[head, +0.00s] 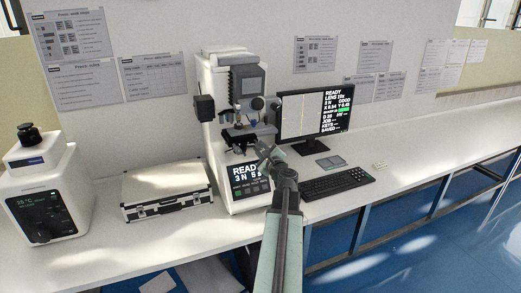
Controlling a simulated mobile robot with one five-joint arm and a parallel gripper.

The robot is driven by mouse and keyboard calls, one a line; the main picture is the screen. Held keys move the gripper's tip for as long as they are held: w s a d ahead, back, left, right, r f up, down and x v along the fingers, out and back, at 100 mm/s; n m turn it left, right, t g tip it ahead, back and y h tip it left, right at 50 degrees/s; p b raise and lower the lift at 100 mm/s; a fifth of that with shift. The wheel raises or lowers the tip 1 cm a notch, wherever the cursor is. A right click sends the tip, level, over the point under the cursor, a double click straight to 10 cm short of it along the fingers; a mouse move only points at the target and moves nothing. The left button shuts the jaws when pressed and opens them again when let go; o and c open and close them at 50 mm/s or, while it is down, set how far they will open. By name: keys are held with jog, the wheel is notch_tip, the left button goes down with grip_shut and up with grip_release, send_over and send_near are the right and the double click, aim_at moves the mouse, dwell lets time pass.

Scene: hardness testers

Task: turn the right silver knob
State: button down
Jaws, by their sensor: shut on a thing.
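The hardness tester (232,90) stands on the white bench, a tall white machine with a dark stage (240,136) at mid height and a lit READY panel (247,176) below. My arm reaches up from the bottom of the head view. My gripper (267,150) is at the right side of the stage, in front of the tester. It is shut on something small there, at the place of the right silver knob. The jaws and my arm hide most of that knob, so its turn angle cannot be told.
A monitor (315,112), a keyboard (337,186) and a small grey pad (330,162) are to the right. A silver case (166,190) and another white machine (48,195) are to the left. The bench is clear at far right.

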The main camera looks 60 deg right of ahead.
jog(key=shift+m, duration=1.9)
jog(key=c, duration=1.2)
grip_release()
jog(key=shift+w, duration=0.1)
jog(key=shift+c, duration=0.2)
jog(key=v, duration=0.8)
jog(key=shift+w, duration=0.1)
